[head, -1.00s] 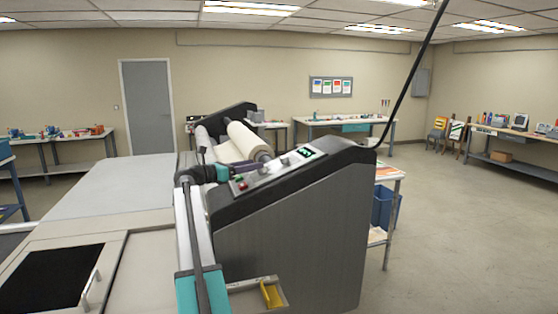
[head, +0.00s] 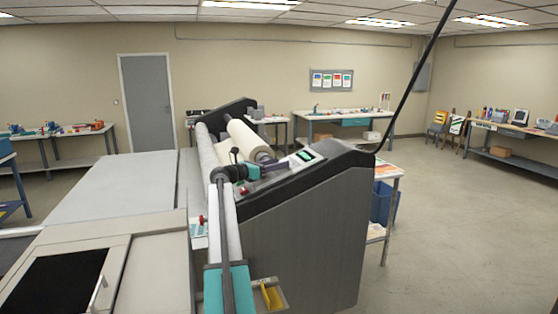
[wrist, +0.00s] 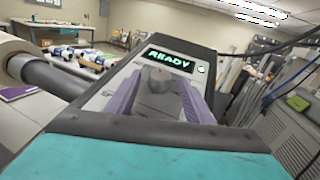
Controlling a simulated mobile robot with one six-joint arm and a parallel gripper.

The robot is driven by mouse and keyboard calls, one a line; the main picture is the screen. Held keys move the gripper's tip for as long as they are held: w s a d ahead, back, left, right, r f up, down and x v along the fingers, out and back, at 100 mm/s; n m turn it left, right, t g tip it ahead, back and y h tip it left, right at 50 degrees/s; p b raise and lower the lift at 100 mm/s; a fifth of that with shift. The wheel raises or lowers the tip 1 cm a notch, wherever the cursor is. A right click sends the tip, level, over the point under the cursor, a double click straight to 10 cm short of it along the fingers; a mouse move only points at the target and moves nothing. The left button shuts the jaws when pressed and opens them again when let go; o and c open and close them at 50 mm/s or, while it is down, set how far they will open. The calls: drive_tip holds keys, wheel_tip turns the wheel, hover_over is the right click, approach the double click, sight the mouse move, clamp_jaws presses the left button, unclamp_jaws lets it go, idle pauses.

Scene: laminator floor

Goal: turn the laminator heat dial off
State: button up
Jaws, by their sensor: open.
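The laminator (head: 300,235) is a large dark grey machine with a sloped control panel. Its green-lit display (wrist: 169,60) reads READY; it also shows in the head view (head: 305,155). A grey heat dial (wrist: 157,78) is just below the display in the wrist view. My gripper (wrist: 161,86) is open, with one purple finger left of the dial and one right of it. I cannot tell whether the fingers touch the dial. In the head view my gripper (head: 270,166) is low over the panel and the dial cannot be made out.
A pale roll (head: 243,138) lies across the machine behind the panel. A small white round button (wrist: 200,70) is right of the display. A cart with a blue bin (head: 382,203) stands right of the laminator. The floor (head: 470,230) farther right is clear.

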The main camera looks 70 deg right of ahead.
drive_tip(key=shift+s+d, duration=0.4)
drive_tip(key=shift+d, duration=0.2)
drive_tip(key=c, duration=0.9)
drive_tip(key=shift+w+d, duration=0.15)
drive_tip(key=shift+d, duration=0.05)
drive_tip(key=shift+c, duration=0.7)
drive_tip(key=shift+a, duration=0.2)
